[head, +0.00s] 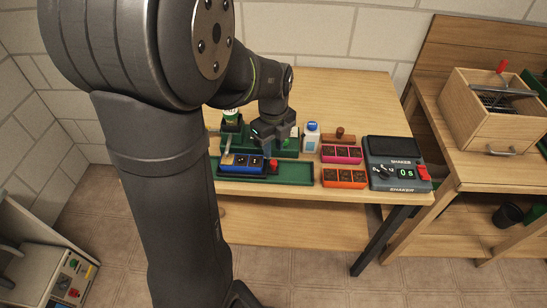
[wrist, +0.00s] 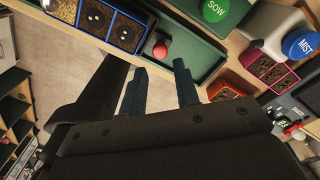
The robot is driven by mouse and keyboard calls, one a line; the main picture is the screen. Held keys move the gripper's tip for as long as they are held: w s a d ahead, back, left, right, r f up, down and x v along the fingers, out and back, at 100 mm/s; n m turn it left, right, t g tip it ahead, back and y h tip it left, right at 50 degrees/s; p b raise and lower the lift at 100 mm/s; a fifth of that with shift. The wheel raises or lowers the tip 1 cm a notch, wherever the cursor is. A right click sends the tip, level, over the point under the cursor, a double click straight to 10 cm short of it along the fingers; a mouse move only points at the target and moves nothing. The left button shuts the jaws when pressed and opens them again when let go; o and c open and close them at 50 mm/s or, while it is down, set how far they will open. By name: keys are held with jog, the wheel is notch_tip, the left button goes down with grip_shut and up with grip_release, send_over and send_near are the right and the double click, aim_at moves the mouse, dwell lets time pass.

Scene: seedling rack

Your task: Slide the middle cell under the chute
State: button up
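A blue tray (head: 241,168) with dark cells sits at the left part of a green track (head: 300,172). A red knob (head: 274,165) stands at the tray's right end. In the wrist view the blue tray (wrist: 146,34) is at the top left, with soil in its cells and the red knob (wrist: 160,50) beside its end. My gripper (head: 268,141) is above and behind the knob in the head view. In the wrist view my gripper (wrist: 160,80) is open, its fingers apart with nothing between them. I cannot make out the chute clearly; my arm hides part of the tray's left side.
A white bottle with a blue cap (head: 312,138), a magenta tray (head: 341,155), an orange tray (head: 344,178) and the shaker (head: 397,172) stand to the right. A green SOW button (wrist: 215,10) shows in the wrist view. The track right of the knob is clear.

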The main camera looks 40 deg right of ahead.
aim_at(273, 161)
jog(key=shift+f, duration=2.65)
grip_shut()
